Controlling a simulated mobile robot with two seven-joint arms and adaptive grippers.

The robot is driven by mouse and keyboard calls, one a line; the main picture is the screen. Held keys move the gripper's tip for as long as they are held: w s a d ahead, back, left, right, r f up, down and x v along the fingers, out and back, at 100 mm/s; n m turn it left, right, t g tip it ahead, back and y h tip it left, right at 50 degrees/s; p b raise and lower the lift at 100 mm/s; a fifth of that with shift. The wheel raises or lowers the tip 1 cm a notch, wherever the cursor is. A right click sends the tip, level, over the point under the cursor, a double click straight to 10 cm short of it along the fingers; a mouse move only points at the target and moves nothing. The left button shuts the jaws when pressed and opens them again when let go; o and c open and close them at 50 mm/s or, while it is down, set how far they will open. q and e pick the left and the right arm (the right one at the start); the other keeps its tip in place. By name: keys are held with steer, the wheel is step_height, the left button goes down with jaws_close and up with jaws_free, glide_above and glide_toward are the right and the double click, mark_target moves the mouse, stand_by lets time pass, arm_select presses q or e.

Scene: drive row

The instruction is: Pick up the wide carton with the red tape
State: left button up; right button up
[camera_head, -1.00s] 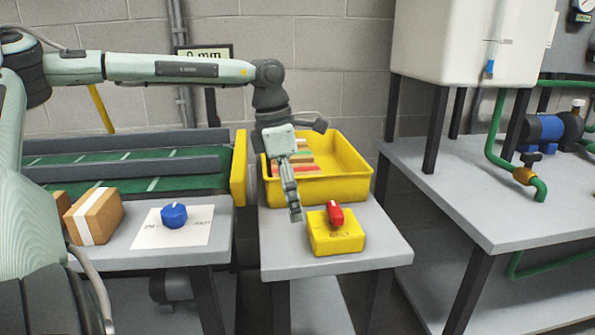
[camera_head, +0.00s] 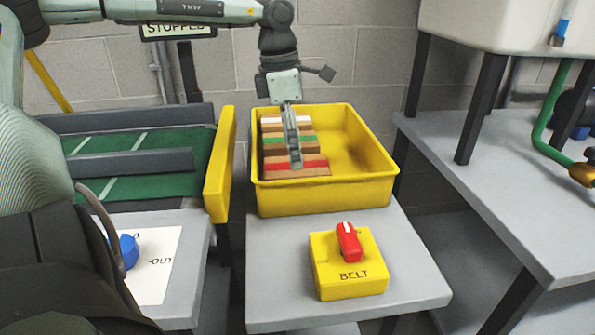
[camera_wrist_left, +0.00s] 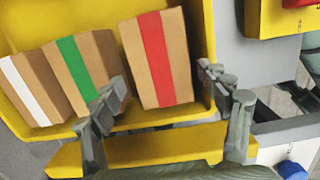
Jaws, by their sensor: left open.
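A brown carton with red tape (camera_head: 275,169) lies nearest the front in the yellow bin (camera_head: 370,184). It also shows in the left wrist view (camera_wrist_left: 156,62), wider than the two beside it. Behind it in the bin are a carton with green tape (camera_head: 272,146) and one with white tape (camera_head: 270,124). My left gripper (camera_head: 296,164) points down over the bin's left side, above the cartons. It is open and empty, with one finger on either side of the red-taped carton in the wrist view (camera_wrist_left: 165,95); whether they touch it I cannot tell. My right gripper is not in view.
A yellow BELT box (camera_head: 350,275) with a red knob stands in front of the bin. A green conveyor (camera_head: 110,155) with a yellow end plate (camera_head: 221,165) is at left. A blue knob (camera_head: 127,251) sits near. A grey table (camera_head: 520,200) stands right.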

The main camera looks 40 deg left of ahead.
mark_target(297, 176)
arm_select(q)
steer(key=f, duration=0.7)
steer(key=shift+w+d+f, duration=0.25)
steer(key=shift+f, duration=0.05)
steer(key=shift+c, duration=1.8)
steer(key=c, duration=0.7)
steer(key=shift+c, duration=0.6)
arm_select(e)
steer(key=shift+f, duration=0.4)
arm_select(q)
steer(key=shift+w+r, duration=0.1)
steer(key=shift+r, duration=0.05)
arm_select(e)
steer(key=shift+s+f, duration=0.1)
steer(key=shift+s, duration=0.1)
